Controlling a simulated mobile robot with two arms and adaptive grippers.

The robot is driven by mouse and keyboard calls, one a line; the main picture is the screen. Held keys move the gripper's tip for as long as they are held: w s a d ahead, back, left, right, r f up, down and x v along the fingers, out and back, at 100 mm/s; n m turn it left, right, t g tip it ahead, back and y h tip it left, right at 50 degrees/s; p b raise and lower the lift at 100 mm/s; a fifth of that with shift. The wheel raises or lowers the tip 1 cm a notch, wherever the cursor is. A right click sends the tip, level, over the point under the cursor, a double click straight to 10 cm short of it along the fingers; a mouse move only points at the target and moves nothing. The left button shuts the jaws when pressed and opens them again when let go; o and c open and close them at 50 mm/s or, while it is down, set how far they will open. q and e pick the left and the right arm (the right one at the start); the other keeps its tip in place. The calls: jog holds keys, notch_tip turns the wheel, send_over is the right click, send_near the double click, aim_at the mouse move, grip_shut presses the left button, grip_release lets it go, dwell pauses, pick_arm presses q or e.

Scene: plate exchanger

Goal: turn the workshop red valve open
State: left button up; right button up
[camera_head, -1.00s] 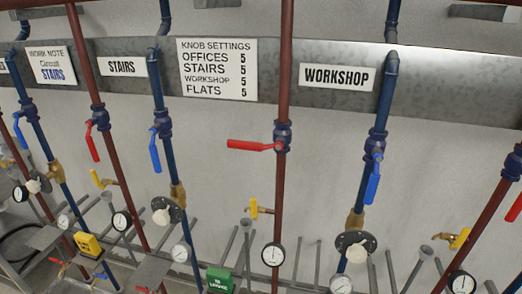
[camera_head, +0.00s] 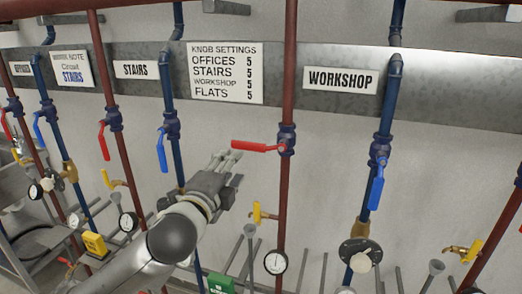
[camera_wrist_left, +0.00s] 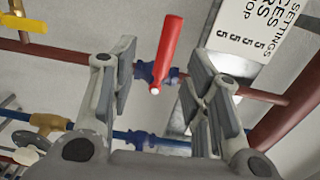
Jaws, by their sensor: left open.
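The workshop red valve has a red lever handle (camera_head: 255,147) lying nearly horizontal, pointing left from its dark blue body (camera_head: 287,139) on an upright dark red pipe. The pipe stands left of the WORKSHOP sign (camera_head: 340,80). My left gripper (camera_head: 227,156) is open, at the free left end of the red handle. In the left wrist view the red handle (camera_wrist_left: 168,50) shows between the spread fingers of the left gripper (camera_wrist_left: 163,62). I cannot tell whether a finger touches it. My right gripper is not in view.
A blue valve handle (camera_head: 376,188) hangs down on the blue pipe to the right. Another blue handle (camera_head: 162,152) hangs left of my gripper. Below the red valve are a yellow tap handle (camera_head: 257,212) and a round gauge (camera_head: 275,262).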

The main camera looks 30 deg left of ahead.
aim_at(245, 147)
pick_arm(q)
jog(key=x, duration=0.3)
jog(key=r+p+x, duration=0.1)
jog(key=x, duration=0.1)
jog(key=p+x, duration=0.1)
jog(key=x, duration=0.2)
jog(key=shift+w+d+r, duration=0.15)
jog(key=shift+w, duration=0.3)
jog(key=shift+w+p, duration=0.3)
jog(key=shift+w, duration=0.45)
grip_shut()
